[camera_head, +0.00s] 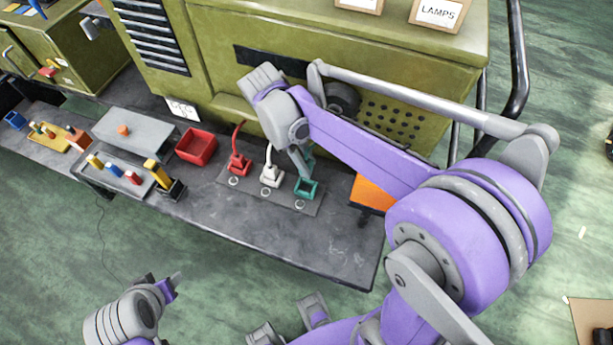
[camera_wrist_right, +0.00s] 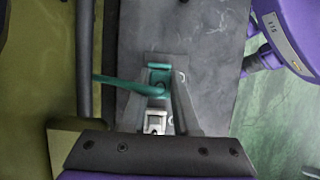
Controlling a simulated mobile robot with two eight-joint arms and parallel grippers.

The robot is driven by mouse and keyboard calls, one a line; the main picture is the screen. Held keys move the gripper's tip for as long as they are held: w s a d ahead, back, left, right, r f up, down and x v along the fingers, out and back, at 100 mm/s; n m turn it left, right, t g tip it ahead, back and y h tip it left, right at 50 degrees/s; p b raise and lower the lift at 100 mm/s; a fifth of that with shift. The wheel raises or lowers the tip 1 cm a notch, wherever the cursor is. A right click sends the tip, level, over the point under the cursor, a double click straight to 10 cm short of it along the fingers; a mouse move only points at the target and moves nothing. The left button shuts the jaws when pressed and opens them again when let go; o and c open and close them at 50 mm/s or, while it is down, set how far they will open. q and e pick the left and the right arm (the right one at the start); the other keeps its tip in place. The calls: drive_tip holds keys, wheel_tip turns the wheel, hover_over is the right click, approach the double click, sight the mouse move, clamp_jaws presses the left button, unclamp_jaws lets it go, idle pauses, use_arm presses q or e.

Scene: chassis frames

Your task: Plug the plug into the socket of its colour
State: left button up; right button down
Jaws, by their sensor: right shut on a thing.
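My right gripper (camera_head: 303,168) points down over the teal socket (camera_head: 306,189), an open-topped box at the right end of a dark strip on the bench. The gripper is shut on the teal plug, whose body is mostly hidden by the fingers. In the right wrist view, the plug's teal cable (camera_wrist_right: 120,83) runs off to the left from between the fingers. Teal also shows by the fingertips (camera_wrist_right: 159,75); I cannot tell how far the plug is in. My left gripper (camera_head: 172,284) is at the lower left, away from the bench; its opening is unclear.
A red socket (camera_head: 237,164) and a white socket (camera_head: 270,177) stand left of the teal one, with cables rising from them. A red bin (camera_head: 197,147), grey trays and an orange block (camera_head: 371,194) are on the bench. The olive cabinet (camera_head: 225,60) stands behind.

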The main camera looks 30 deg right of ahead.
wheel_tip(320, 180, down, 3)
drive_tip(key=shift+s+a+f, duration=0.1)
drive_tip(key=shift+f, duration=2.25)
drive_tip(key=shift+f+b, duration=0.15)
drive_tip(key=shift+b, duration=0.2)
drive_tip(key=c, duration=0.7)
unclamp_jaws()
drive_tip(key=shift+o, duration=0.2)
drive_tip(key=shift+r, duration=0.3)
drive_tip(key=p+v, duration=0.1)
drive_tip(key=v, duration=1)
drive_tip(key=shift+w+r, duration=0.2)
drive_tip(key=shift+r, duration=0.15)
drive_tip(key=shift+a+f, duration=0.1)
drive_tip(key=shift+a, duration=0.1)
